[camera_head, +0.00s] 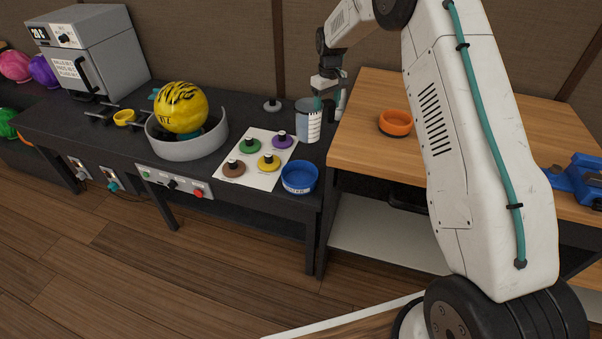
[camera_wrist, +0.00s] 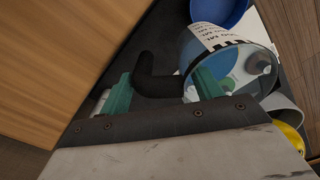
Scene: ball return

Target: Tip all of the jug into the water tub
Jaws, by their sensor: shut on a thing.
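The jug (camera_head: 308,124) is clear with a white scale label and stands upright at the right end of the dark bench. I cannot tell whether its base touches the bench. My gripper (camera_head: 327,90) is at its upper right side. In the wrist view, the teal fingers of my gripper (camera_wrist: 160,88) are shut on the jug's black handle (camera_wrist: 155,72), with the clear jug body (camera_wrist: 228,58) beyond. The blue water tub (camera_head: 300,178) sits at the bench's front right corner, in front of the jug and apart from it. Part of the tub (camera_wrist: 212,10) shows beyond the jug.
A white panel (camera_head: 255,172) with several coloured knobs lies left of the tub. A grey ring (camera_head: 190,150) holds a yellow ball (camera_head: 180,107). A grey weight (camera_head: 272,104) is left of the jug. A wooden table (camera_head: 365,130) with an orange bowl (camera_head: 396,122) adjoins on the right.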

